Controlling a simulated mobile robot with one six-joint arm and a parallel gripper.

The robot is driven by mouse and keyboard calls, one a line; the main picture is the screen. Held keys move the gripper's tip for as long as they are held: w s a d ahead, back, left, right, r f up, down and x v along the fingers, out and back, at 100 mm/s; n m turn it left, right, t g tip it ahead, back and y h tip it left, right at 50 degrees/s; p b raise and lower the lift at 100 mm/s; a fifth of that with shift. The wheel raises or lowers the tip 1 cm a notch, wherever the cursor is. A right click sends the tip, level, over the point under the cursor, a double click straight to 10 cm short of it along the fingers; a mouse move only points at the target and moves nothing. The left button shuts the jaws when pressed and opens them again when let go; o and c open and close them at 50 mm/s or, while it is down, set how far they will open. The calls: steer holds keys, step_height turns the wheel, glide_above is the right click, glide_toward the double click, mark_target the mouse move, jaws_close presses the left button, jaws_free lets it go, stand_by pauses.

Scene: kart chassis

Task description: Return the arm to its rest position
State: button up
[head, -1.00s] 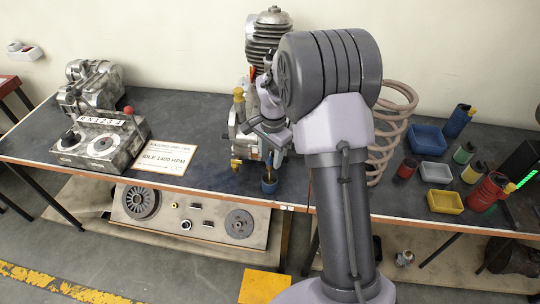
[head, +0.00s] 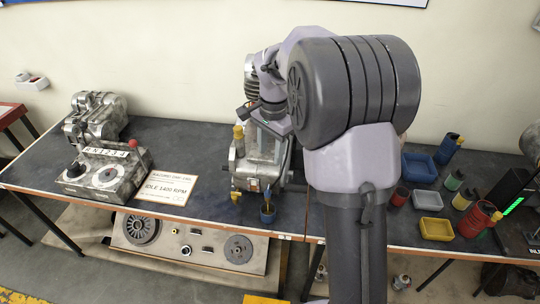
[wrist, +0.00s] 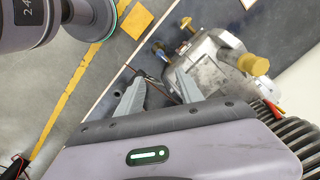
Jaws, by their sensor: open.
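My arm rises in the middle of the head view, its large dark joint in front of the engine (head: 262,160). My gripper (head: 262,112) is raised beside the engine's upper part, small and partly hidden by my arm. In the wrist view, both fingers of my gripper (wrist: 158,88) are spread apart with nothing held between them. The engine's metal body (wrist: 215,62) lies beyond the fingers, with its yellow cap, and its finned cylinder shows at the lower right.
Blue (head: 420,167) and yellow (head: 436,229) trays and several small cans are on the right.

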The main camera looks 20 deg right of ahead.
stand_by(0.3)
steer(key=s+a+r+n+t+b, duration=0.25)
steer(key=s+a+r, duration=0.2)
steer(key=s, duration=0.25)
steer(key=s+a+r+n+t+b, duration=0.1)
steer(key=s+a+r+n, duration=0.2)
steer(key=s+a, duration=0.35)
steer(key=s+a+f+n+t+y, duration=0.1)
steer(key=s+a+n, duration=0.1)
steer(key=s, duration=0.4)
steer(key=s+a+f+n+b, duration=0.1)
steer(key=s+a+f+n, duration=0.1)
steer(key=s, duration=0.4)
steer(key=shift+s+t+y, duration=0.3)
steer(key=shift+t+y, duration=0.05)
steer(key=shift+y, duration=0.05)
